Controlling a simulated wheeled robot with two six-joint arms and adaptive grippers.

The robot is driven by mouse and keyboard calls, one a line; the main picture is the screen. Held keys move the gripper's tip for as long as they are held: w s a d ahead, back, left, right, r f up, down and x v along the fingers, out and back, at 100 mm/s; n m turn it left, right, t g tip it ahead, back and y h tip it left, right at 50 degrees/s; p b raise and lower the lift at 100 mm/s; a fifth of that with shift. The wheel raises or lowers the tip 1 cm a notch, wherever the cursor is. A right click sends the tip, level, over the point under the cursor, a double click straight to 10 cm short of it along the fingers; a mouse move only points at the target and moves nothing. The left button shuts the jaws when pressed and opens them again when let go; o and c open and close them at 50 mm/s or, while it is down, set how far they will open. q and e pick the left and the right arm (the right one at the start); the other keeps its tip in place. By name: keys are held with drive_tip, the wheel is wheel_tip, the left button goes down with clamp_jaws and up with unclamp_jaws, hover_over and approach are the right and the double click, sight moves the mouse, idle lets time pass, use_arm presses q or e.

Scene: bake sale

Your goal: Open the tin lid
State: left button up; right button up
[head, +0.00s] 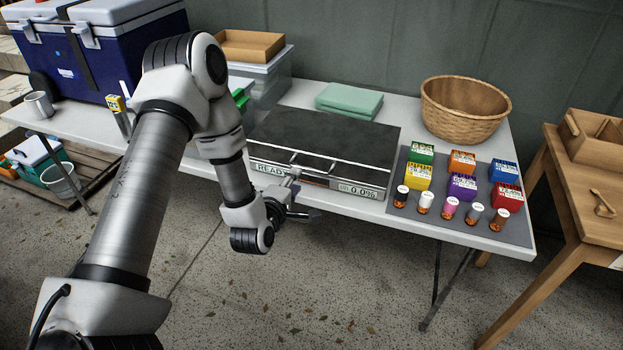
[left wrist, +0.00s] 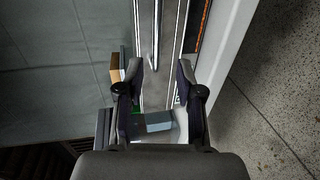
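No thing that I can clearly name as a tin shows. A wide, flat box with a dark top (head: 335,132) lies on the white table, with a metal bar (head: 306,156) along its front. Its front panels read "READY" and "0.0%". My left gripper (head: 302,196) is in front of this box, close to its front edge. In the left wrist view my left gripper (left wrist: 157,70) has its fingers apart with nothing held. A thin bar (left wrist: 155,38) shows beyond the gap between them. I cannot tell whether a finger touches the box. My right gripper is not in view.
A grey mat (head: 430,219) at right holds several coloured boxes and small bottles. A wicker basket (head: 466,108) and folded green cloth (head: 348,100) stand behind.

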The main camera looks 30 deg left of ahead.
sight(305, 169)
use_arm(q)
drive_tip(key=x, duration=0.7)
drive_tip(key=shift+w+d+r, duration=0.1)
drive_tip(key=shift+w+d, duration=0.05)
drive_tip(key=shift+w, duration=0.2)
clamp_jaws()
